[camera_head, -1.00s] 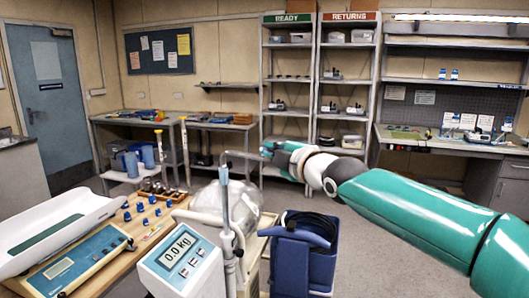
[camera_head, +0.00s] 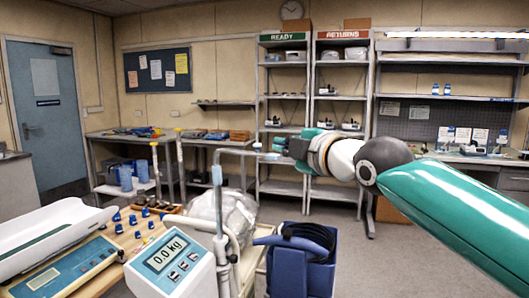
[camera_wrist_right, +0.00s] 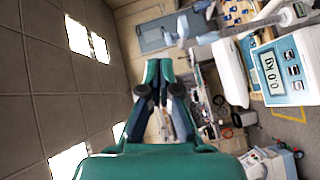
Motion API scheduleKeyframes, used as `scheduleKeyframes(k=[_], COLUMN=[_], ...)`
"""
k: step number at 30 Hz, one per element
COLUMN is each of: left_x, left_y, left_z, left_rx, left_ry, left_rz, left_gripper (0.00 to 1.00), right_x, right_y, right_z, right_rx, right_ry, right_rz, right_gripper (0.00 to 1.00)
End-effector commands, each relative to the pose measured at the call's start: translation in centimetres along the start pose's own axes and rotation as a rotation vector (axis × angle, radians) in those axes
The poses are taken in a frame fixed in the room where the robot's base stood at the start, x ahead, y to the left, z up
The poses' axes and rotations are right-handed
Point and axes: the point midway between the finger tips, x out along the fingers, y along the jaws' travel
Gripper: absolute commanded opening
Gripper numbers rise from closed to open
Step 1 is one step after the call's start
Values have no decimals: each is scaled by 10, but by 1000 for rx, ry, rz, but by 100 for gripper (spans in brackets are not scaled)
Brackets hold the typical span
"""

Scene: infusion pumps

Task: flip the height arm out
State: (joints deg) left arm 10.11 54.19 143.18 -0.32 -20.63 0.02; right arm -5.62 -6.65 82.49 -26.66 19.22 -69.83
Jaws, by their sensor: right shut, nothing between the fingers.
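The height arm (camera_head: 240,153) is a thin grey bar. In the head view it reaches to the right from the top of a slim post (camera_head: 218,190) beside the scale display (camera_head: 168,258), which reads 0.0 kg. My right gripper (camera_head: 276,145) is shut and empty, pointing left near the bar's right end. I cannot tell whether they touch. In the right wrist view the gripper's fingers (camera_wrist_right: 158,70) are together with nothing between them, and the display (camera_wrist_right: 272,72) is at the right. My left gripper is out of view.
A blue bin (camera_head: 300,270) with a dark coil stands right of the display. A clear plastic-covered item (camera_head: 240,212) is behind the post. A bench with a white baby scale (camera_head: 50,235) is at the left. Shelves (camera_head: 284,100) stand behind; floor is open at the right.

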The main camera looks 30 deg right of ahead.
Motion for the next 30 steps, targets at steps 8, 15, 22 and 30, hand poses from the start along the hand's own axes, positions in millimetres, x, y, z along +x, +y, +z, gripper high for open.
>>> scheduleKeyframes(k=[8,15,22,30], left_x=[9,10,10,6], left_y=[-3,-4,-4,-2], left_z=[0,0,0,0], left_rx=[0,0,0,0], left_ry=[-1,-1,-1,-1], left_rz=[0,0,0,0], left_gripper=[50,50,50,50], right_x=[-36,-43,-43,-40], right_y=[3,5,5,6], right_z=[22,24,24,26], right_rx=[1,-1,-1,-1], right_ry=[-3,0,0,-8], right_rz=[0,-2,-2,-10], right_gripper=[0,0,0,0])
